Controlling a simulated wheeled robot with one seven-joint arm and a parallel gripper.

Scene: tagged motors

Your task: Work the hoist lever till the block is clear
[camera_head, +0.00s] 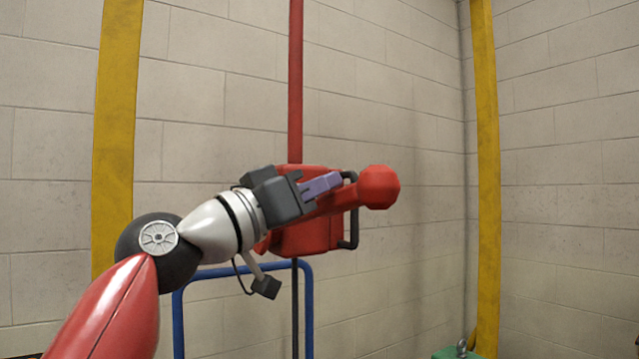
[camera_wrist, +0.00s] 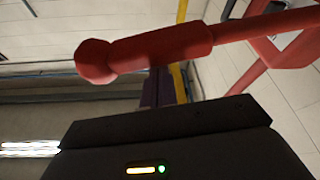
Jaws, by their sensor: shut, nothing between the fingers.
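The red hoist (camera_head: 305,238) hangs in the middle of the head view, with black side handles. Its red lever (camera_head: 378,187) points right and ends in a thick rounded grip; the lever also crosses the top of the wrist view (camera_wrist: 160,48). My gripper (camera_head: 338,180) is shut and empty, its purple fingers beside the lever. In the wrist view the fingertips (camera_wrist: 160,75) pass behind the lever's grip; I cannot tell whether they touch it. A green block (camera_head: 446,353) with a grey fitting on top shows only partly at the bottom edge.
A red bar (camera_head: 295,80) runs up from the hoist and a dark line (camera_head: 295,320) runs down. Yellow posts (camera_head: 118,120) (camera_head: 485,150) stand on both sides. A blue tube frame (camera_head: 178,320) stands below the hoist. The right side is open before the block wall.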

